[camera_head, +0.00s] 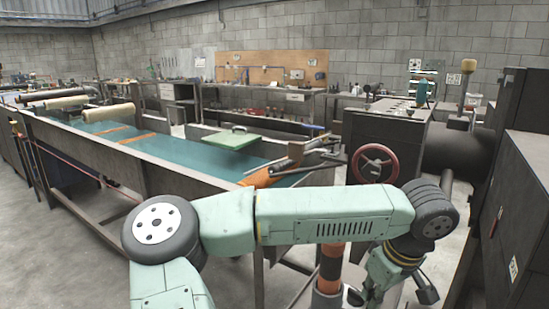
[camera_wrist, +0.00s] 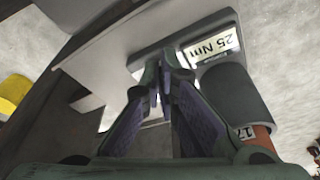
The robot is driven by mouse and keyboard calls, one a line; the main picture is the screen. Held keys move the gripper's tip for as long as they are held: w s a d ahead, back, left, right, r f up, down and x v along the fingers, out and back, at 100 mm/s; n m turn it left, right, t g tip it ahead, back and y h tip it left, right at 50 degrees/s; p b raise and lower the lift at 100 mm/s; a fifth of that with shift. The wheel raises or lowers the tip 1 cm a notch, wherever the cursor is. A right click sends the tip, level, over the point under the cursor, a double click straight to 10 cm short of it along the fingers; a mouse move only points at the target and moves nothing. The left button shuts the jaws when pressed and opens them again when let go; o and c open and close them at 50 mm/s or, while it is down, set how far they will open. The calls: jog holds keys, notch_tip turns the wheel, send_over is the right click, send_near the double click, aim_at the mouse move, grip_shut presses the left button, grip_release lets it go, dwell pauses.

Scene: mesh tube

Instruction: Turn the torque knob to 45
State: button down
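A pale display reading "25 Nm" (camera_wrist: 212,45) sits on a grey housing in the wrist view and appears upside down. My gripper (camera_wrist: 159,88) is just below and left of this display, its two dark fingers converging close together. No torque knob shows clearly, and I cannot tell whether anything is held between the fingertips. A dark grey cylinder (camera_wrist: 234,97) with an orange part marked "17" (camera_wrist: 262,138) stands right of the fingers. In the head view my arm bends down at the right, and the gripper's contact is hidden.
A long teal-topped table (camera_head: 130,132) with a green tray (camera_head: 231,139) lies on the left. A red handwheel (camera_head: 375,163) on a dark machine (camera_head: 385,122) stands behind my arm. A dark cabinet (camera_head: 525,215) closes off the right side. Bare floor shows at lower left.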

aim_at(329, 278)
jog(key=shift+s+a+f+b, duration=0.2)
jog(key=shift+a+b, duration=0.1)
jog(key=shift+a, duration=0.2)
jog(key=shift+s+a+f+b, duration=0.2)
jog(key=shift+a+b, duration=0.1)
jog(key=shift+a, duration=0.3)
jog(key=shift+r, duration=0.1)
jog(key=shift+s, duration=0.1)
jog(key=shift+s+b, duration=0.15)
jog(key=shift+b, duration=0.15)
notch_tip(329, 278, up, 6)
jog(key=p, duration=0.4)
jog(key=shift+s, duration=0.15)
